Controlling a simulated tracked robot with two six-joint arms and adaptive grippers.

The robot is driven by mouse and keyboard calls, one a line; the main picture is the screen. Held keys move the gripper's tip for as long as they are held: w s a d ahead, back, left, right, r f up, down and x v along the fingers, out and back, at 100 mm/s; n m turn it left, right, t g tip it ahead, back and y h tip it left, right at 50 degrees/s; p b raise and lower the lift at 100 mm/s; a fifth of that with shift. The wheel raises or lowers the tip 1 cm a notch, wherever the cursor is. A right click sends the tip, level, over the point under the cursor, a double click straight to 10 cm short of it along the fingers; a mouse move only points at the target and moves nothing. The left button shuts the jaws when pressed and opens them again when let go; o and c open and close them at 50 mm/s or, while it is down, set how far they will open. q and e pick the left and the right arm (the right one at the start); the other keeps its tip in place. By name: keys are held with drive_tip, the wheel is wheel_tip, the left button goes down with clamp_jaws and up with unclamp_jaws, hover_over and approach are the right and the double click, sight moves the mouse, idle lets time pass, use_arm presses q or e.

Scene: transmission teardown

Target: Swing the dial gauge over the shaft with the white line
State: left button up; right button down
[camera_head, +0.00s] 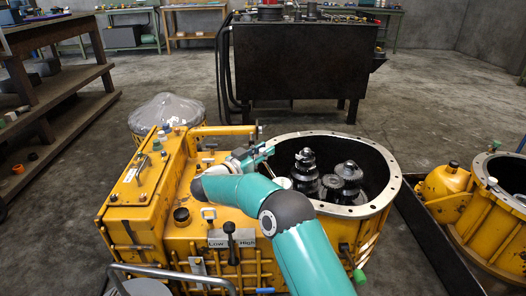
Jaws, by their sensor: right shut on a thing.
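My right gripper (262,153) is at the left rim of the oval opening in the yellow transmission housing (185,235). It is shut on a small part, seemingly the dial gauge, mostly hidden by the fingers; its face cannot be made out. Two dark geared shafts stand upright inside the opening: a left one (306,165) and a right one (349,170). The gripper is left of both and apart from them. A white line on either shaft is too small to tell. My left gripper is out of view.
A yellow bar (222,130) runs along the housing's back edge, just behind the gripper. A second yellow housing (500,215) stands at the right. A black workbench (300,60) is behind, a shelf rack (45,85) at left.

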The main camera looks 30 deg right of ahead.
drive_tip(key=shift+w+d+r+t, duration=0.1)
drive_tip(key=shift+w+r+t, duration=0.1)
drive_tip(key=shift+t, duration=0.1)
idle(0.4)
